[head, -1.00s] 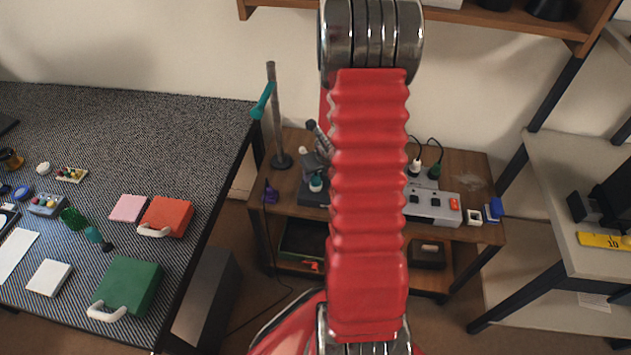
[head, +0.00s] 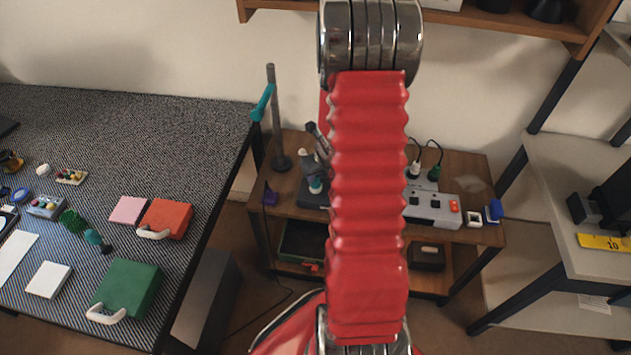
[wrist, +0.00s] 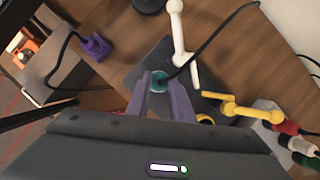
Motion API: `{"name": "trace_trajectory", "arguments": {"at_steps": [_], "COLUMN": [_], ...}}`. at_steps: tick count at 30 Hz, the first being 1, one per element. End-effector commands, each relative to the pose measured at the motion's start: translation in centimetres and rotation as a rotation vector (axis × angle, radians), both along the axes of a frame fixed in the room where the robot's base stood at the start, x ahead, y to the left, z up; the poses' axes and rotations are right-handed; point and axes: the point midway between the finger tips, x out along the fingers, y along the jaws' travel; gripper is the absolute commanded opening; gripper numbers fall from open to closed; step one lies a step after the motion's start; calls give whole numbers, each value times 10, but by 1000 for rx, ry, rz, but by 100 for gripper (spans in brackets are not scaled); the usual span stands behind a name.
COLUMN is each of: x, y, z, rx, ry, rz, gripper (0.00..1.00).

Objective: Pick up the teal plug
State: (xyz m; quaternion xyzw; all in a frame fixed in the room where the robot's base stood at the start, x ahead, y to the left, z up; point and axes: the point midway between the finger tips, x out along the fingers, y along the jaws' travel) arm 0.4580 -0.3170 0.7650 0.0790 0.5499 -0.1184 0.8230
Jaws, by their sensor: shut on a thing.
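The teal plug (wrist: 158,80) is between the two fingertips of my gripper (wrist: 160,77) in the wrist view, and the fingers are shut on it. A black cord runs from the plug up to the right. The plug is over or on a dark grey base; I cannot tell whether it is lifted clear. In the head view the teal plug (head: 315,186) shows just left of my red arm, above the small wooden table. My gripper is mostly hidden behind my arm there.
A purple plug (wrist: 95,46) lies to the left on the wooden table (head: 470,182). A white jointed piece (wrist: 178,35) and a yellow piece (wrist: 240,107) are close to the gripper. A power strip (head: 433,208) is on the right. A metal post (head: 275,120) stands at the left.

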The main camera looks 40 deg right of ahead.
Motion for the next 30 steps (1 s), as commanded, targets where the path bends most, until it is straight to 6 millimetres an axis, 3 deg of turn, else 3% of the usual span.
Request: {"name": "trace_trajectory", "arguments": {"at_steps": [8, 17, 30], "x": [0, 1, 0], "y": [0, 0, -1], "z": [4, 22, 78], "rx": [-1, -2, -3], "ry": [-2, -3, -2], "rz": [0, 2, 0], "gripper": [0, 0, 0]}}
